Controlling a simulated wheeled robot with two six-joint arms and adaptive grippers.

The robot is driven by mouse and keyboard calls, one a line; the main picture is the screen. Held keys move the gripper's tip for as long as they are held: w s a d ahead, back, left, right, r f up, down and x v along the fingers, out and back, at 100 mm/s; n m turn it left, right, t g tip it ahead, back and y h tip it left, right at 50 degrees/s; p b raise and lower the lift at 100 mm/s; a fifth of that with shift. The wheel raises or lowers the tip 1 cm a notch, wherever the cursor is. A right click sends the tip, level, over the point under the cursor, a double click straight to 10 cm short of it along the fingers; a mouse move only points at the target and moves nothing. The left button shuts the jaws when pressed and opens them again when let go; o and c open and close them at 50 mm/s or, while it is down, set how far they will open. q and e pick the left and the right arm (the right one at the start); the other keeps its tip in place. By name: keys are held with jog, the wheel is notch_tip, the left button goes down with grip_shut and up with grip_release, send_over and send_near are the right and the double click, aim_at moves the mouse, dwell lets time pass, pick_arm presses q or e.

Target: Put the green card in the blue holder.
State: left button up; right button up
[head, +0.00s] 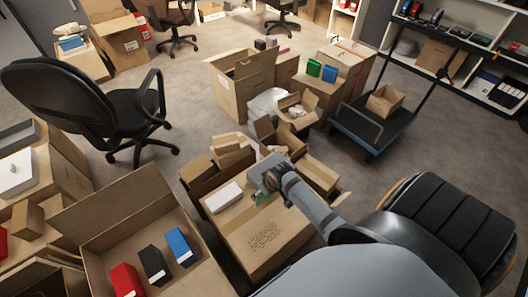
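A small green piece, likely the green card (263,199), shows beside and partly behind my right gripper (262,181), over the closed carton in front of me. The gripper and wrist hide much of it. I cannot tell whether the fingers are shut on it. A blue upright block-like object (181,247), possibly the blue holder, stands in the open carton at lower left. It is to the left of and below my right gripper, well apart from it. My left gripper is not in view.
A black holder-like object (154,265) and a red one (127,281) stand beside the blue one. A white box (223,197) lies on the closed carton (262,235). Green (314,68) and blue (329,73) objects sit on a far carton. An office chair (95,105) stands at left.

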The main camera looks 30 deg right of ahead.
jog(key=d+b+x, duration=0.1)
jog(key=x, duration=0.5)
jog(key=shift+w+d+f, duration=0.2)
jog(key=shift+d+f, duration=0.1)
jog(key=shift+f, duration=0.1)
jog(key=o, duration=1.1)
jog(key=shift+f, duration=0.1)
jog(key=shift+o, duration=0.2)
jog(key=p+v, duration=0.2)
jog(key=v, duration=1)
